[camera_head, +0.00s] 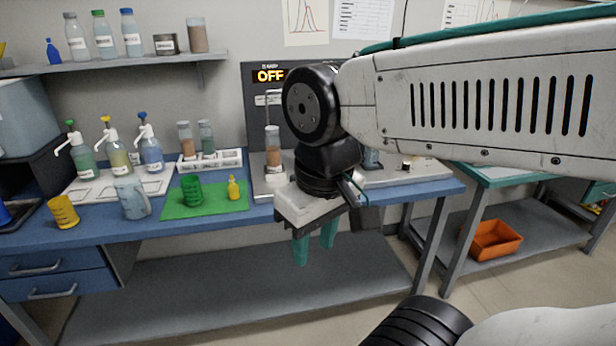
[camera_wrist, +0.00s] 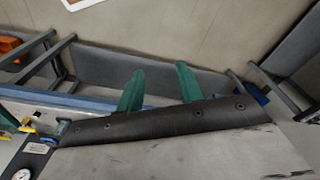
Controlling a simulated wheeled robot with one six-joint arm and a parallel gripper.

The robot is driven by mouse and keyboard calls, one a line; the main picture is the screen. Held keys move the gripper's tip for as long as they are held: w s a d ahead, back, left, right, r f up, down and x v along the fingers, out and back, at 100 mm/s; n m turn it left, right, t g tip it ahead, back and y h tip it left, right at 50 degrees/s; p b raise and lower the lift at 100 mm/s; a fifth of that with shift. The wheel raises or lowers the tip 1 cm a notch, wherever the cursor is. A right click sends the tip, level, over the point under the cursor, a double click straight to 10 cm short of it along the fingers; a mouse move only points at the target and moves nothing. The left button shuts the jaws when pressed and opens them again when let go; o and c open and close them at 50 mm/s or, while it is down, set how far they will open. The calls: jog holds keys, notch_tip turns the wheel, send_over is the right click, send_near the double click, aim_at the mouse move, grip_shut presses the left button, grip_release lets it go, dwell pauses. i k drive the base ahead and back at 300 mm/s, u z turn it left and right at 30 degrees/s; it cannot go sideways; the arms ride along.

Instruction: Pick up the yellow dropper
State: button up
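The yellow dropper (camera_head: 233,188), a small bottle with a narrow tip, stands upright on the green mat (camera_head: 214,208) on the blue bench. A green beaker (camera_head: 191,190) stands to its left on the same mat. My gripper (camera_head: 315,244) hangs in front of the bench edge, to the right of the dropper and apart from it, fingers down. Its two teal fingers stand apart with nothing between them; they also show in the wrist view (camera_wrist: 159,87). I cannot make out the dropper for sure in the wrist view.
A clear jug (camera_head: 131,198) and a yellow beaker (camera_head: 63,211) stand left of the mat. Pump bottles (camera_head: 118,158) stand on a tray behind. A white rack (camera_head: 210,161) and a machine reading OFF (camera_head: 258,110) are at the back. An orange bin (camera_head: 496,240) sits on the right lower shelf.

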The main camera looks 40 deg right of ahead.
aim_at(233, 189)
jog(key=z, duration=0.35)
jog(key=i, duration=1)
